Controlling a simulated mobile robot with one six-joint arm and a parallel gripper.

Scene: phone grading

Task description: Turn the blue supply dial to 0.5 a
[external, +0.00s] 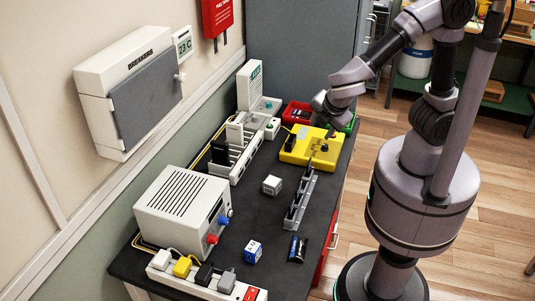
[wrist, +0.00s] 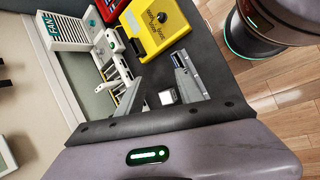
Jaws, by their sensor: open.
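The blue dial (external: 224,221) sticks out of the right-hand face of the white vented supply box (external: 176,196), above a red knob (external: 212,239). The dial's setting is too small to read, and the supply box cannot be made out in the wrist view. My gripper (external: 329,126) is above the yellow box (external: 298,150) in the external view, well behind and to the right of the blue dial. In the wrist view my gripper (wrist: 158,70) has its fingers spread apart with nothing between them.
A power strip (external: 205,278) with several plugs lies before the supply. Bare bench shows right of the dial.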

